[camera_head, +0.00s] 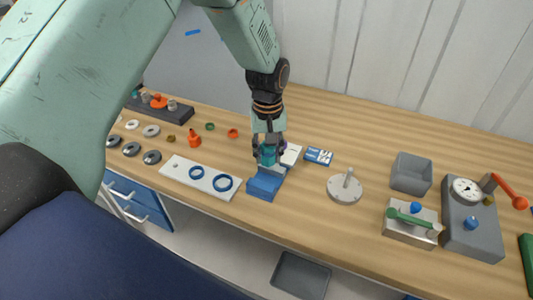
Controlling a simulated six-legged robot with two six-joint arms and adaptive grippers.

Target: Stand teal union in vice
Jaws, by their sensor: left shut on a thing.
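The teal union (266,157) is a small teal piece at the end of my left arm. My left gripper (267,153) points down and is shut on it, with the fingers on either side. The blue vice (264,184) sits on the wooden bench right below, with a grey part at its back. The union is at or just above the back of the vice; I cannot tell whether it touches. The gripper hides part of the union. My right gripper is not in view.
A white board with blue rings (201,178) lies left of the vice. A blue-and-white card (319,156) and a round grey stand (345,187) are to the right. Several loose rings lie at left.

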